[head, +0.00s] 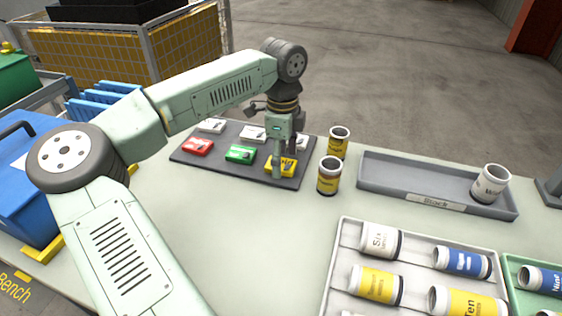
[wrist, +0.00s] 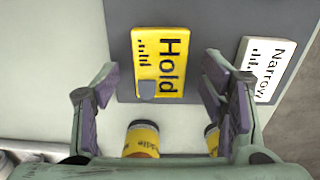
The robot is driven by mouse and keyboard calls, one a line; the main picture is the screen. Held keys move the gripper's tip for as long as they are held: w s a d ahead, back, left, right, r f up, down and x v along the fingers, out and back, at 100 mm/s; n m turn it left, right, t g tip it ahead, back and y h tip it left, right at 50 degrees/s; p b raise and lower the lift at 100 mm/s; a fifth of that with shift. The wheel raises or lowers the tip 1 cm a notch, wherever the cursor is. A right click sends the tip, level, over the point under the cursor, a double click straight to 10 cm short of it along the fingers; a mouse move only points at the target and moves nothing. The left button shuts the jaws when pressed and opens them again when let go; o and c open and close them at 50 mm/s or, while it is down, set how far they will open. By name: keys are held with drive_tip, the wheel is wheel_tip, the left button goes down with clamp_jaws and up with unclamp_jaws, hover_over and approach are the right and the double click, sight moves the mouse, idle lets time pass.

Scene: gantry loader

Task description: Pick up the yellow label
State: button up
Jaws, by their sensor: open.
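The yellow label (head: 272,168) lies on the dark grey board (head: 230,165) at its near right corner, partly hidden by my gripper in the head view. In the wrist view the label (wrist: 147,62) reads "Hold" and has a small grey tab at its lower end. My gripper (head: 284,160) points down just over the label. In the wrist view my gripper (wrist: 160,92) is open, with one finger on each side of the label's lower end and nothing between them gripped. I cannot tell the exact height of the fingertips above the board.
A green label (head: 240,153), a red label (head: 197,146) and white labels (head: 211,126) share the board. Two yellow cans (head: 328,178) stand close to its right. A grey tray (head: 385,176) with a white can lies farther right. A white label (wrist: 262,68) reads "Narrow".

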drive_tip(key=shift+f, duration=0.35)
drive_tip(key=shift+c, duration=0.4)
drive_tip(key=c, duration=1)
